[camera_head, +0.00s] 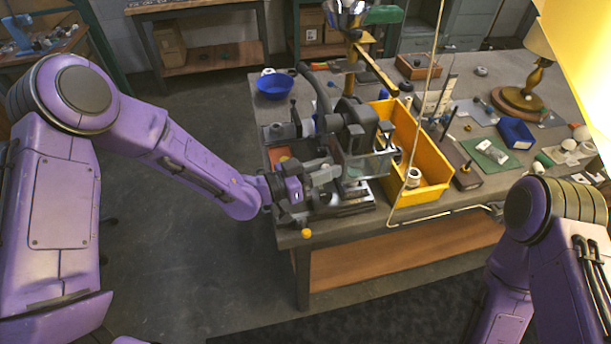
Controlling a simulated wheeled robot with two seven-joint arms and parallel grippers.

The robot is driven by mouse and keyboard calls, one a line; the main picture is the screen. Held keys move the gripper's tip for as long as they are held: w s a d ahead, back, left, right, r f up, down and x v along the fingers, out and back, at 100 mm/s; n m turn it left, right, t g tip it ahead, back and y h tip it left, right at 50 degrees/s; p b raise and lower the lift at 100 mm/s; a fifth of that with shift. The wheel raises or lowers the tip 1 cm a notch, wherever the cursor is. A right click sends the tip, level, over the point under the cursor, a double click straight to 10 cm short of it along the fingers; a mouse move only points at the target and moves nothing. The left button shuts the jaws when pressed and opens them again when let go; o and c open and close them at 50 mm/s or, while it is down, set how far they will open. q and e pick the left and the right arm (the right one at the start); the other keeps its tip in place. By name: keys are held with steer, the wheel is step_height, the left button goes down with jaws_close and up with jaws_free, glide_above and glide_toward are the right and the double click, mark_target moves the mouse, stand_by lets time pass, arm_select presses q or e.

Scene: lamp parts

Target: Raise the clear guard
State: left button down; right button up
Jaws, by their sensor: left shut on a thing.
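A dark grey bench machine (358,127) stands near the table's left front corner. The clear guard (368,166) is a see-through panel on its front side, low beside the yellow bin. My left gripper (328,174) reaches in from the left and is shut at the guard's left edge. The fingertips are small and partly lost against the machine, so the exact grip point is hard to see. My right arm shows at the lower right, but its gripper is out of view.
A yellow bin (432,158) with a white roll stands just right of the machine. A blue bowl (274,86) sits at the table's left back. A thin upright rod passes in front of the bin. Lamp parts and small boxes cover the right side. The floor at left is clear.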

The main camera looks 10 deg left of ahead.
arm_select(q)
steer(key=shift+w+r, duration=0.15)
steer(key=shift+r, duration=0.1)
steer(key=shift+r, duration=0.1)
steer(key=c, duration=0.9)
jaws_free()
steer(key=shift+s+a, duration=0.2)
steer(key=b+v, duration=0.3)
steer(key=v, duration=0.7)
steer(key=shift+s, duration=0.15)
